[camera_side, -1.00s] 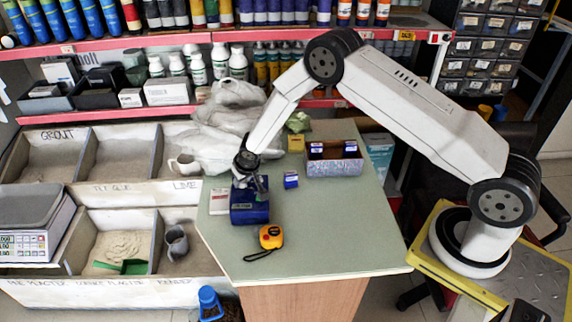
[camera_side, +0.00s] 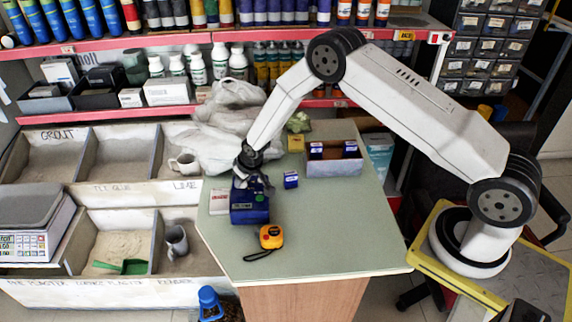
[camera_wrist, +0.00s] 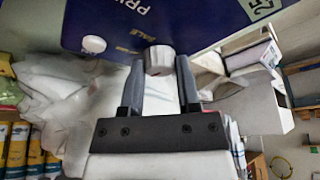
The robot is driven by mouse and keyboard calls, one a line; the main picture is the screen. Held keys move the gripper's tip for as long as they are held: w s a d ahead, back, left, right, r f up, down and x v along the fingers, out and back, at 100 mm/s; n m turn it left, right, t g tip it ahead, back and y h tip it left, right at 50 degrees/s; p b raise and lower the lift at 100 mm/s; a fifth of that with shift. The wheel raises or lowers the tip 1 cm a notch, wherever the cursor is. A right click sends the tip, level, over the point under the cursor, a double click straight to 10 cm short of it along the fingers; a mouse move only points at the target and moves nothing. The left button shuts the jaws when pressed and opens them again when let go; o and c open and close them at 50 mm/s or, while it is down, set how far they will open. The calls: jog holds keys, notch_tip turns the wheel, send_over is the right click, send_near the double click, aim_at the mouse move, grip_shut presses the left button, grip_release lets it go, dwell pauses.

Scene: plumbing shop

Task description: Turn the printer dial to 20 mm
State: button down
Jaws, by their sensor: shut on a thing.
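The blue printer (camera_side: 249,207) stands on the green counter. In the wrist view the printer's blue face (camera_wrist: 205,22) fills the top, with upside-down white lettering and a pale label reading 25 (camera_wrist: 260,8) at upper right. A small whitish dial (camera_wrist: 159,60) sits between my two fingertips. My gripper (camera_wrist: 160,68) is shut on the dial, one grey finger on each side. In the side view my gripper (camera_side: 247,187) reaches down onto the top of the printer. The dial's scale and pointer cannot be read.
A white round knob (camera_wrist: 94,44) is on the printer left of the dial. On the counter (camera_side: 340,225) are a yellow tape measure (camera_side: 271,237), a small blue box (camera_side: 291,180), a tray of boxes (camera_side: 333,160) and a white box (camera_side: 219,201). The counter's right front is clear.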

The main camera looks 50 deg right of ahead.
jog(key=shift+c, duration=1.6)
grip_release()
jog(key=v, duration=0.7)
jog(key=shift+s+r, duration=0.2)
jog(key=shift+r, duration=0.1)
